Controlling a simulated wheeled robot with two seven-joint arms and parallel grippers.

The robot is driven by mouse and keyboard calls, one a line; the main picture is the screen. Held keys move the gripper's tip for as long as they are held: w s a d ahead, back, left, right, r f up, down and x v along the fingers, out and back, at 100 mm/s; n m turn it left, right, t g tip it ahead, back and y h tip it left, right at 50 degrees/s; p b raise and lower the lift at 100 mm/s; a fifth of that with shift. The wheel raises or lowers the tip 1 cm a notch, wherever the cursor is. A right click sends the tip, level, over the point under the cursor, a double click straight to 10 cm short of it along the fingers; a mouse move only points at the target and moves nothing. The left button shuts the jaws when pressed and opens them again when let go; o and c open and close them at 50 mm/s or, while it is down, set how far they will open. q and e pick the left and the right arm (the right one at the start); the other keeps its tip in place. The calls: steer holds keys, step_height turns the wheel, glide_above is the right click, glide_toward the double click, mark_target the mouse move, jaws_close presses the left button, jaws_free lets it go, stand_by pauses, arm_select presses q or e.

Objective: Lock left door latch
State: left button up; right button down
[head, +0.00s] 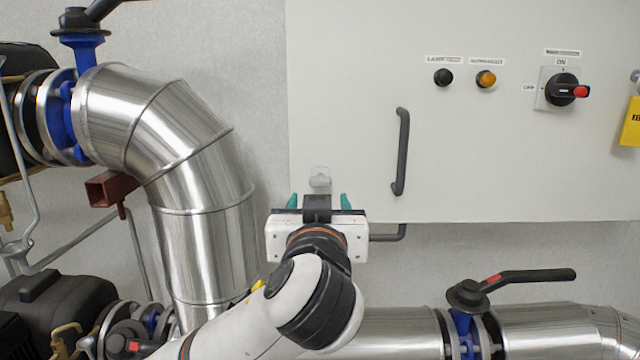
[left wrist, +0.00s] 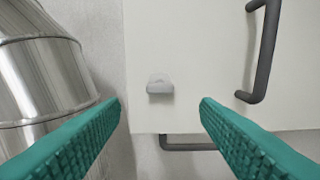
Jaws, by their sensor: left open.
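The left door latch (head: 319,180) is a small grey piece on the lower left part of the white cabinet door (head: 345,100). It also shows in the left wrist view (left wrist: 160,87), near the door's lower left corner. My left gripper (head: 319,201) is in front of and just below the latch in the head view, with its teal fingers spread. In the left wrist view the open fingers (left wrist: 161,103) lie on either side of the latch, apart from it, with nothing between them. My right gripper is not in view.
A dark vertical handle (head: 401,152) stands to the right of the latch, and a dark bar (head: 388,235) shows below the door. A shiny insulated pipe (head: 200,165) is close on the left. A black-handled valve (head: 468,294) and another pipe (head: 555,328) lie lower right.

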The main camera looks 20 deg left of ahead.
mark_target(320, 184)
arm_select(q)
steer(key=p+x, duration=0.1)
steer(key=x, duration=0.5)
steer(key=shift+w+p, duration=0.1)
steer(key=shift+p, duration=0.25)
steer(key=shift+x, duration=0.75)
steer(key=shift+c, duration=0.6)
steer(key=c, duration=0.9)
